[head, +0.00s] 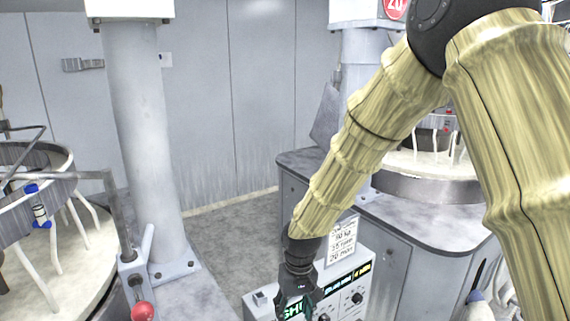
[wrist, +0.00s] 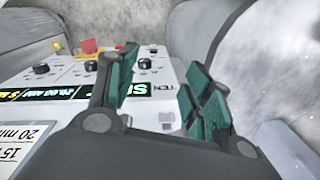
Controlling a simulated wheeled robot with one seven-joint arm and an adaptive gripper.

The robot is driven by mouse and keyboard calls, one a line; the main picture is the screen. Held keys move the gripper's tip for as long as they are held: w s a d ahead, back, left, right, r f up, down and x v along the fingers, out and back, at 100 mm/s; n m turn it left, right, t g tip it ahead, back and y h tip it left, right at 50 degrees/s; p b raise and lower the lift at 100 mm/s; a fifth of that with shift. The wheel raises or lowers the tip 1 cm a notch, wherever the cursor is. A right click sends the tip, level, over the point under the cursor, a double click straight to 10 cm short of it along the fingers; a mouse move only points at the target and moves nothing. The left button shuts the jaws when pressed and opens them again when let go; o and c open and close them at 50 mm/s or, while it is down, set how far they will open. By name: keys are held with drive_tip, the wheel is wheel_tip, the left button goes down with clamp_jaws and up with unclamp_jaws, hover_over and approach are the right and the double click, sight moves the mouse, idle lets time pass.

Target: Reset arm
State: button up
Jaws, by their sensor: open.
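My gripper (head: 296,298) hangs at the end of my arm, low in the middle of the head view, in front of a control panel (head: 346,290). In the wrist view my gripper (wrist: 160,88) shows two green-padded fingers spread apart with nothing between them. Behind the fingers the control panel (wrist: 150,66) shows black knobs, a lit green display, and red and yellow buttons. Whether the fingers touch the panel cannot be told. The gripper and arm hide part of the panel in the head view.
A polishing machine with a round platen (head: 425,165) stands at right on a grey cabinet (head: 430,222). Another platen (head: 75,262) is at left, beside a lever with a red knob (head: 142,311) and a thick column (head: 146,140). The floor (head: 235,235) between them is clear.

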drive_tip(key=s+d+f+m+b, duration=0.15)
drive_tip(key=s+f, duration=0.25)
drive_tip(key=f, duration=0.4)
drive_tip(key=s+d+f, duration=0.3)
drive_tip(key=f, duration=0.6)
drive_tip(key=s+d+f+b, duration=0.1)
drive_tip(key=s+d+f, duration=0.4)
drive_tip(key=s, duration=0.4)
drive_tip(key=s+d+f+m+b, duration=0.1)
drive_tip(key=s+d+f+b, duration=0.1)
drive_tip(key=s+d+f, duration=0.3)
drive_tip(key=s+d+f+m+b, duration=0.1)
drive_tip(key=s+d+f, duration=0.5)
drive_tip(key=s+f, duration=0.4)
drive_tip(key=s, duration=0.3)
drive_tip(key=shift+h, duration=0.4)
